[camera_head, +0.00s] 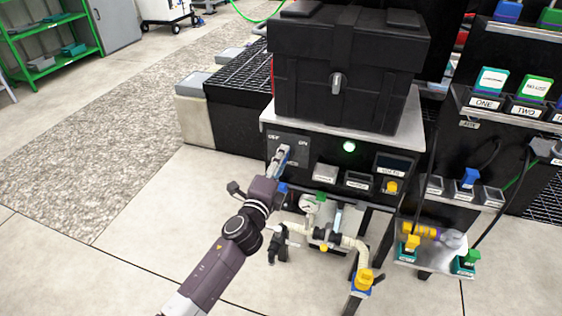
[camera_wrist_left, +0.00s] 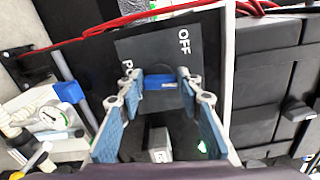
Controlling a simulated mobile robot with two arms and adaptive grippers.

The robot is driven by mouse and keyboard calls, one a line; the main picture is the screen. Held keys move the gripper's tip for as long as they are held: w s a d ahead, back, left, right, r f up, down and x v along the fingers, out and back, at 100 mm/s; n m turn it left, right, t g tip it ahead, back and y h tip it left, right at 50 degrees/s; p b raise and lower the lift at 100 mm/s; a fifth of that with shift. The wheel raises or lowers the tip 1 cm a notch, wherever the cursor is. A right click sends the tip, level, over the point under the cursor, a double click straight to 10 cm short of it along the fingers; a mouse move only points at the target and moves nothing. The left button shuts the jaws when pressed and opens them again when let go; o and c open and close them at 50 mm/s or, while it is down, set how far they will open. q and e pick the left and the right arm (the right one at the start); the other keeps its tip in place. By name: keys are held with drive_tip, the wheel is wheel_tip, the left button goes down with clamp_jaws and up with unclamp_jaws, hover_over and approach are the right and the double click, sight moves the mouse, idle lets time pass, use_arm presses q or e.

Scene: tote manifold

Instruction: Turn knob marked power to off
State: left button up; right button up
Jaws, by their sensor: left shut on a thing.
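The power knob (camera_wrist_left: 160,82) is blue and sits on a dark plate (camera_wrist_left: 128,50) with OFF printed on it; a second word at the left is partly hidden. In the head view this plate, with OFF and ON lettering, is at the left end of the black control panel (camera_head: 316,158). My left gripper (camera_head: 283,155) is at the plate and covers the knob there. In the left wrist view my left gripper's fingers (camera_wrist_left: 158,84) are on both sides of the knob, shut on it. My right gripper is not in view.
A green light (camera_head: 349,146) glows on the panel. A black case (camera_head: 345,70) stands on top. Pipes with a gauge (camera_head: 309,203) and valves are below. A red cable (camera_wrist_left: 150,17) runs past the plate. Open floor (camera_head: 120,190) lies to the left.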

use_arm(q)
drive_tip(key=shift+f+n+p, duration=0.2)
drive_tip(key=shift+n+p, duration=0.25)
drive_tip(key=shift+n, duration=2.25)
drive_tip(key=shift+f+n+p, duration=0.2)
drive_tip(key=shift+n+p, duration=0.25)
drive_tip(key=shift+n, duration=2.25)
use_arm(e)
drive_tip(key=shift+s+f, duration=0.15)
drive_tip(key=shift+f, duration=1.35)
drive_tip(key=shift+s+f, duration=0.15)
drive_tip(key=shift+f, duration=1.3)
use_arm(q)
drive_tip(key=o, duration=1.2)
drive_tip(key=shift+c, duration=0.2)
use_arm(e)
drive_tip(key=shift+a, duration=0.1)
use_arm(q)
drive_tip(key=shift+s, duration=0.1)
drive_tip(key=v, duration=1.2)
